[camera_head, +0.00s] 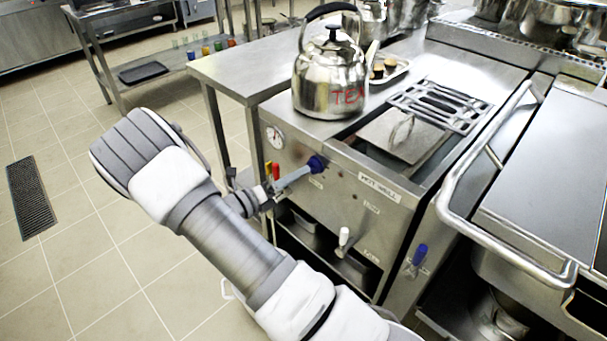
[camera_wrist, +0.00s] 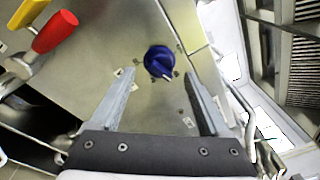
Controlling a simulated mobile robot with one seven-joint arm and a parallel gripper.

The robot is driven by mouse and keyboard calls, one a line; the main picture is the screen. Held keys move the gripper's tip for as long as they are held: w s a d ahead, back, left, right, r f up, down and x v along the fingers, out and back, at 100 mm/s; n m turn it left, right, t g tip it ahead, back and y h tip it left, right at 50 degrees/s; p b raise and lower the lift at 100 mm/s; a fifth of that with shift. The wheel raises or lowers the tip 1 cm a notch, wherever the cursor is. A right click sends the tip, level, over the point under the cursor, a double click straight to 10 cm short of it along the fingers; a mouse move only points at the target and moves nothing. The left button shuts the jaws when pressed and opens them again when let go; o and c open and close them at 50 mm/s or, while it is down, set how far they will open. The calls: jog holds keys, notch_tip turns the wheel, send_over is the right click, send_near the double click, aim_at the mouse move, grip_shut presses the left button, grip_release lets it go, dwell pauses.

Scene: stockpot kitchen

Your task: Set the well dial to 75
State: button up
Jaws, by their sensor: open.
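The well dial is a dark blue round knob (camera_head: 317,163) on the front panel of the hot well unit (camera_head: 345,195), left of the "HOT WELL" label. In the wrist view the blue knob (camera_wrist: 159,61) lies ahead, between the lines of my two fingers, with small marks on the panel around it. My gripper (camera_head: 295,177) is open and empty, its fingers pointing at the knob. In the wrist view my gripper (camera_wrist: 158,78) has a finger on each side, with clear space to the knob. Contact cannot be told. The number the dial points to is too small to read.
Red (camera_wrist: 54,31) and yellow (camera_wrist: 28,12) handles stick out left of the dial. A round gauge (camera_head: 274,137) is on the panel. A white-handled tap (camera_head: 344,238) and another blue handle (camera_head: 418,255) are lower. A steel kettle (camera_head: 331,80) stands on top. A rail (camera_head: 455,200) is at right.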

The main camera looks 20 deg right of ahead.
jog(key=shift+x, duration=1.55)
grip_shut()
